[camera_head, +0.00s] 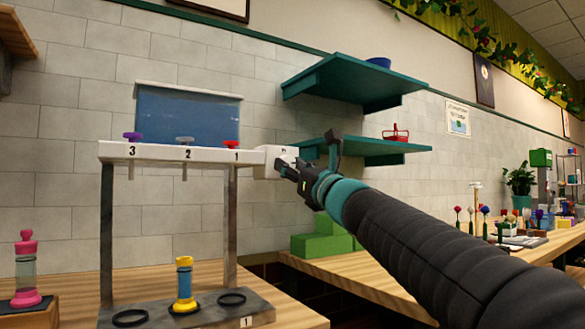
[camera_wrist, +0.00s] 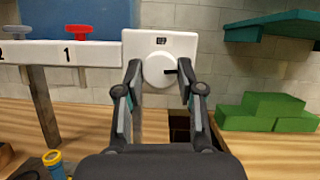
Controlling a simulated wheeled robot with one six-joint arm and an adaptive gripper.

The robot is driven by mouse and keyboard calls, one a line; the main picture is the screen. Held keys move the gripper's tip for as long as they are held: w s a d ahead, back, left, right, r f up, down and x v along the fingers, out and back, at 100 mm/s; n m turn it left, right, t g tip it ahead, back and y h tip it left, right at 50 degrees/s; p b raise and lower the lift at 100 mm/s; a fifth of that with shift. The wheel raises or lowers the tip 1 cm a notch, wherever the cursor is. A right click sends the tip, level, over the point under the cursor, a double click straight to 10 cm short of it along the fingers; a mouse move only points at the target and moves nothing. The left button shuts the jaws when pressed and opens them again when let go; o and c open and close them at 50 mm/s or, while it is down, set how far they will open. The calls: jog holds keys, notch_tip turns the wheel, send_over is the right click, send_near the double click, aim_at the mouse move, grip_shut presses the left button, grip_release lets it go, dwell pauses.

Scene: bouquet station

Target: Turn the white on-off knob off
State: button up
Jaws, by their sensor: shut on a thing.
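The white on-off knob (camera_wrist: 159,70) is a round dial with a black pointer mark toward its right side. In the head view my gripper (camera_head: 285,165) reaches the white box (camera_head: 268,160) at the right end of the white dispenser shelf; the knob is hidden there by the fingers.
The dispenser stand (camera_head: 175,152) has purple, grey and red valves numbered 3, 2 and 1. A yellow and blue vial (camera_head: 184,285) stands on its base. Green step blocks (camera_head: 322,240) and teal shelves (camera_head: 355,80) are to the right.

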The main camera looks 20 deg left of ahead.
jog(key=n+g, duration=0.1)
jog(key=n, duration=0.2)
jog(key=n+g+y, duration=0.1)
jog(key=n, duration=0.2)
jog(key=shift+w+d+g, duration=0.15)
jog(key=shift+w+g, duration=0.05)
jog(key=shift+g, duration=0.2)
jog(key=n+g, duration=0.1)
jog(key=n, duration=0.2)
jog(key=n+g+p, duration=0.1)
jog(key=n, duration=0.2)
jog(key=shift+w+r+g+y, duration=0.1)
jog(key=shift+r+g+y, duration=0.1)
jog(key=shift+g+y, duration=0.2)
jog(key=n+g, duration=0.1)
jog(key=n, duration=0.1)
jog(key=n+h, duration=0.1)
jog(key=n, duration=0.2)
jog(key=shift+g, duration=0.4)
jog(key=shift+r+n+g+h, duration=0.15)
jog(key=shift+n+g+h, duration=0.35)
jog(key=shift+n, duration=1.5)
jog(key=o, duration=1.1)
jog(key=shift+o, duration=0.2)
jog(key=shift+d, duration=0.1)
